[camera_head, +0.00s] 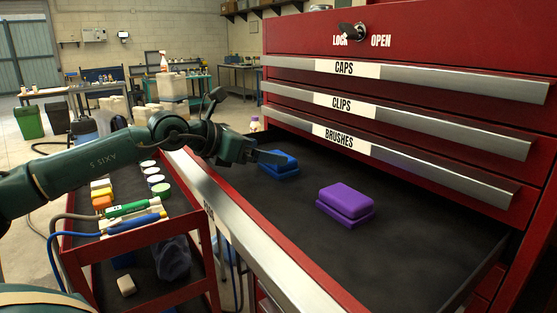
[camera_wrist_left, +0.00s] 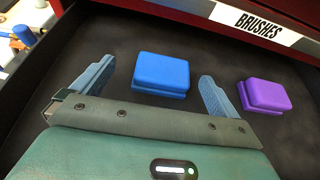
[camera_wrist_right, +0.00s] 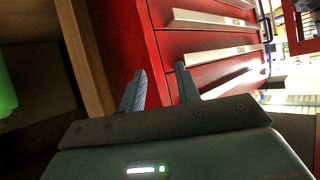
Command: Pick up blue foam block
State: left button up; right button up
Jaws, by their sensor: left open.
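The blue foam block (camera_head: 280,166) lies in the open drawer (camera_head: 400,246), towards its left side. It has a stepped shape and is partly hidden behind my left gripper in the head view. My left gripper (camera_head: 264,157) is open and empty just above and beside it. In the left wrist view the blue block (camera_wrist_left: 161,72) shows between and slightly beyond the two spread fingers, with no contact visible. My right gripper (camera_wrist_right: 160,72) is open and empty in the right wrist view, away from the block, facing red drawer fronts.
A purple foam block (camera_head: 346,203) lies in the same drawer, right of the blue one; it is close to the right finger in the left wrist view (camera_wrist_left: 263,95). A red cart (camera_head: 135,240) with pens and pots stands left. The drawer's front right is clear.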

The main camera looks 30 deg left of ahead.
pick_arm(q)
jog(key=p+x, duration=0.1)
jog(key=x, duration=0.1)
jog(key=p+x, duration=0.1)
jog(key=x, duration=0.2)
jog(key=shift+d, duration=0.35)
jog(key=shift+f, duration=0.1)
jog(key=shift+c, duration=0.5)
jog(key=c, duration=1)
jog(key=shift+o, duration=0.2)
